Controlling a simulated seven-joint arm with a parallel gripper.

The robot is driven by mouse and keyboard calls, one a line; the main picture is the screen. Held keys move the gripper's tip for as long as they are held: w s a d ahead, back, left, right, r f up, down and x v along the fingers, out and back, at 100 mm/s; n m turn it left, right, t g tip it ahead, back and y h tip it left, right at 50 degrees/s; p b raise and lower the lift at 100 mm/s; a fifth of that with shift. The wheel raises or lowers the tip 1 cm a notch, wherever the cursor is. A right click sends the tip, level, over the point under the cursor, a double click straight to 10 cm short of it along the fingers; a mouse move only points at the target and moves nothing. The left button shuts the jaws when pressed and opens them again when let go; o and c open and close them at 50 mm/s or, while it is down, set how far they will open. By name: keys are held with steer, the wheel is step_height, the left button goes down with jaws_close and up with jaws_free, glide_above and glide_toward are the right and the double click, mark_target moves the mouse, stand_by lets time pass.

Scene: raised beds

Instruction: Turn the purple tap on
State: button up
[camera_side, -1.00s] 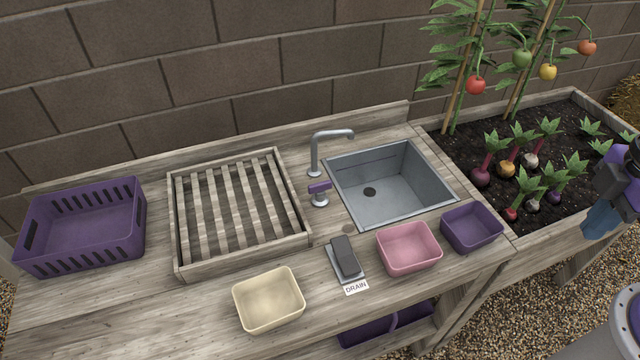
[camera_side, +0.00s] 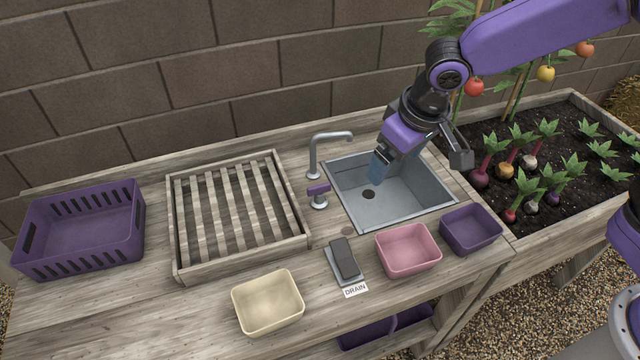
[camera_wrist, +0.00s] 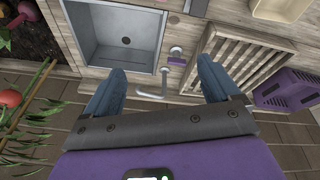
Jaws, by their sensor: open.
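The purple tap handle (camera_side: 319,190) stands on a short grey base left of the sink (camera_side: 350,205), in front of the curved grey spout (camera_side: 314,155). In the wrist view the purple handle (camera_wrist: 177,61) lies between and beyond my fingers, with the spout (camera_wrist: 150,94) beside it. No water shows at the spout. My gripper (camera_side: 378,168) is above the sink, to the right of the handle and apart from it. In the wrist view my gripper (camera_wrist: 160,85) has its two blue fingers wide apart, with nothing held.
A slatted wooden rack (camera_side: 172,240) is left of the tap. A drain pedal (camera_side: 344,258), a pink bin (camera_side: 408,262), a purple bin (camera_side: 471,240) and a cream bin (camera_side: 268,317) stand in front. A purple basket (camera_side: 85,256) is far left. Plants grow at right.

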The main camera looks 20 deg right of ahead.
mark_target(319, 186)
steer(key=w+a+f+m+t, duration=0.1)
steer(key=w+a+f+m, duration=0.3)
steer(key=w+a, duration=0.5)
steer(key=x, duration=0.6)
steer(key=d+x, duration=0.1)
steer(key=x, duration=0.4)
steer(key=w+x, duration=0.1)
steer(key=x, duration=0.5)
steer(key=shift+w+d+f, duration=0.15)
steer(key=shift+d, duration=0.25)
steer(key=c, duration=1.1)
